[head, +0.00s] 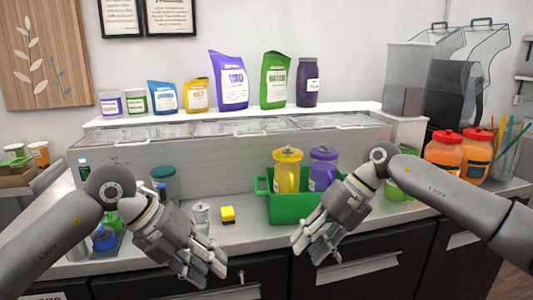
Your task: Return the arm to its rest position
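My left gripper (202,268) hangs in front of the counter's front edge at lower left, pointing down and to the right. Its fingers look spread with nothing between them. My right gripper (310,247) hangs in front of the green bin (285,210), pointing down and to the left. Its fingers look apart and empty. The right gripper and its wrist overlap the bin's right side in the picture. Neither gripper is seen touching anything.
The green bin holds a yellow pitcher (287,172) and a purple pitcher (322,168). Orange jars (443,150) stand at right. Bags and jars line the back shelf (250,112).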

